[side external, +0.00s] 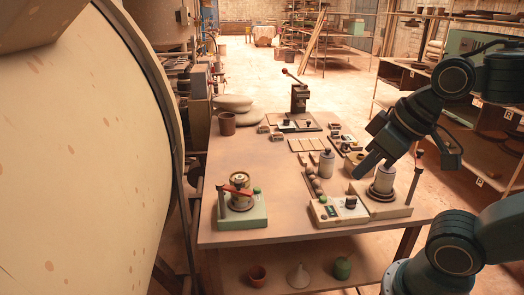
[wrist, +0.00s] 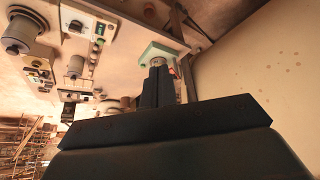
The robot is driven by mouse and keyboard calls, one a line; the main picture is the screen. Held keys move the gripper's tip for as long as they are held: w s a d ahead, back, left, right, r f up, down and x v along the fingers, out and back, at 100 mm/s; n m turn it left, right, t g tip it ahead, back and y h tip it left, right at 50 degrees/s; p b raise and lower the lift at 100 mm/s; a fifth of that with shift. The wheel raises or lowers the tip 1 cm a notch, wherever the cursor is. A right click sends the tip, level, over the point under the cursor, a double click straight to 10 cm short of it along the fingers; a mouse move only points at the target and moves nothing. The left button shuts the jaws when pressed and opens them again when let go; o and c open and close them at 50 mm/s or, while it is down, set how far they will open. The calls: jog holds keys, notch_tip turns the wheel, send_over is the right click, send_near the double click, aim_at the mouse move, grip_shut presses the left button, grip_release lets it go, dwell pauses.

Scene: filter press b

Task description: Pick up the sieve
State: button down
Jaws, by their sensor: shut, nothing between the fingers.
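I cannot tell for sure which piece is the sieve. A round metal stack (side external: 240,192) with a red lever stands on a green-based press (side external: 243,222) at the front left of the table; its metal top (wrist: 157,61) shows just past my fingertips in the wrist view. A pale cylinder (side external: 384,179) on dark rings stands on a beige base at the front right; it also shows in the wrist view (wrist: 20,33). My gripper (side external: 361,171) is shut and empty, above the table beside the pale cylinder in the side view. The fingers (wrist: 158,76) partly hide the green press.
A grey bottle (side external: 327,163) and a row of small round pieces (side external: 314,181) stand mid-table. A control box (side external: 339,211) sits at the front edge. A lever press (side external: 299,98) stands at the back. The left middle of the tabletop (side external: 255,160) is clear.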

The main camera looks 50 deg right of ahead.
jog(key=shift+c, duration=2.1)
grip_release()
jog(key=w+d+r+n+g, duration=0.15)
jog(key=w+n, duration=0.25)
jog(key=w, duration=0.5)
jog(key=w+r+n+g, duration=0.1)
jog(key=w+r+n, duration=0.3)
jog(key=w, duration=0.5)
jog(key=w+d+f+n+g, duration=0.1)
jog(key=w+f+n, duration=0.3)
jog(key=w, duration=0.4)
jog(key=w+d+f+n+g, duration=0.2)
jog(key=w+f+n, duration=0.3)
jog(key=w, duration=0.4)
jog(key=shift+w+d+f, duration=0.3)
jog(key=shift+f, duration=0.5)
jog(key=shift+f, duration=0.1)
